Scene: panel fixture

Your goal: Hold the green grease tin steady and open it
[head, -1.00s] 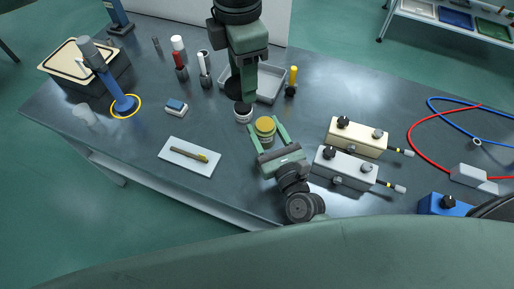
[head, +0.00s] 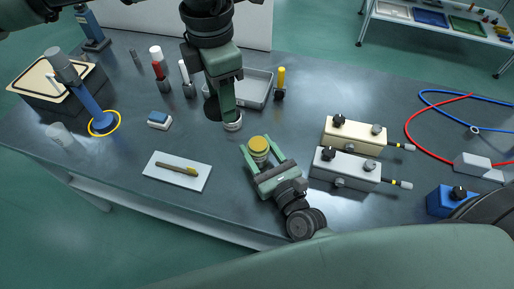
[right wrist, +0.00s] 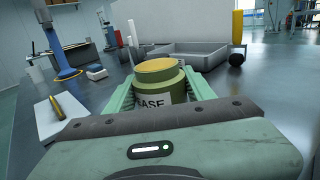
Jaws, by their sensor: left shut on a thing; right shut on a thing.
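The green grease tin (head: 258,152) stands upright between the fingers of my right gripper (head: 263,158), which is shut on its sides. In the right wrist view the tin (right wrist: 158,90) shows a round yellow top, an olive-green body and a white label with the letters "ASE". I cannot tell whether the yellow top is a lid or the contents. My left gripper (head: 230,112) is shut on a small round thing with a white side (head: 232,124), beyond the tin and a little to its left, apart from it. The gripper hides most of this white thing.
A grey tray (head: 256,92) and a yellow marker (head: 281,80) stand behind. Two switch boxes, cream (head: 350,136) and grey (head: 338,169), stand right of the tin. A white plate (head: 160,176) with a pen lies left. Bare table lies between plate and tin.

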